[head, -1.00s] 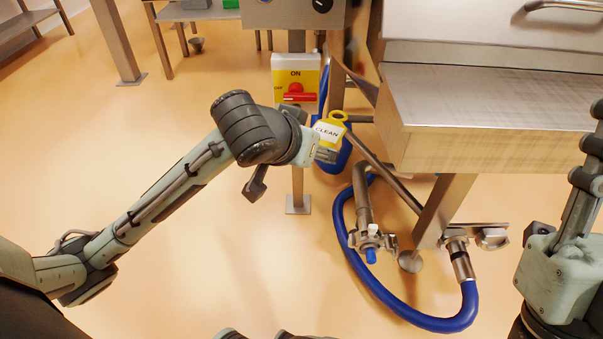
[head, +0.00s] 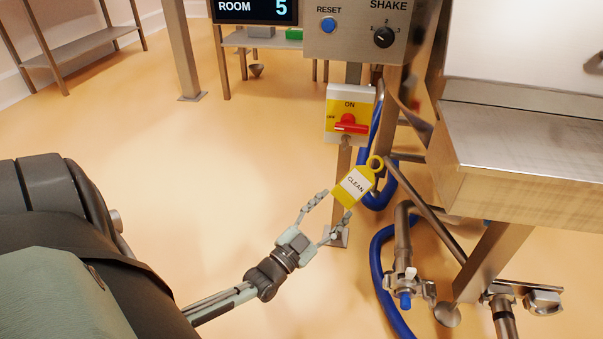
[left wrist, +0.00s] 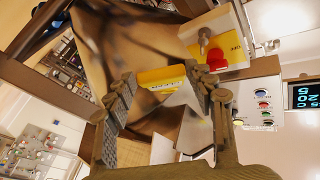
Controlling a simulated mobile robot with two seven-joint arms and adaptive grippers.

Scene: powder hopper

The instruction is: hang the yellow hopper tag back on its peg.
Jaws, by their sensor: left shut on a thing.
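The yellow hopper tag (head: 354,187), with a white CLEAN label and a ring at its top, is held tilted in my left gripper (head: 332,208). The gripper's two fingers are shut on the tag's lower part. In the left wrist view the tag (left wrist: 163,76) sits between the fingertips (left wrist: 168,88). The tag is below the yellow and white switch box (head: 349,112) with its red handle. A short metal stub (left wrist: 204,40) shows beside the red handle in the left wrist view; I cannot tell whether it is the peg. My right gripper is out of view.
The control panel (head: 354,30) stands above the switch box. A steel hopper body (head: 530,150) is at the right. A blue hose (head: 380,270) and a metal valve (head: 405,285) are low beside it. Open floor lies left of the switch post.

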